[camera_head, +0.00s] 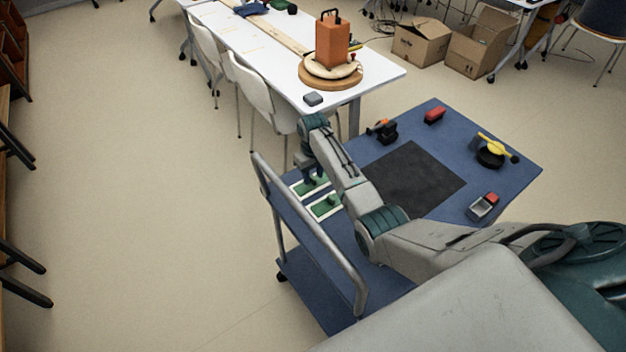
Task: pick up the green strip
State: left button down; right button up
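Two white-framed trays with green inside lie at the left edge of the blue cart top, near the handle: a far tray (298,190) and a near tray (318,214). A green strip (325,206) shows in the near tray; the green in the far tray is partly covered by my gripper. My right gripper (313,182) points down over the far tray, at the end of my arm that comes in from the right. Its fingers are small and dark, so I cannot tell their opening or whether they touch the green. My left gripper is out of view.
The cart (445,143) has a black mat (418,181) in its middle. Around it are a black-orange item (384,131), a red block (434,116), a yellow-and-black item (491,156) and a small grey tray (481,208). A grey handle (330,262) borders the left. A white table (378,78) stands beyond.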

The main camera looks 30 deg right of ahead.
jog(key=shift+w+f, duration=0.1)
jog(key=shift+f, duration=0.75)
grip_shut()
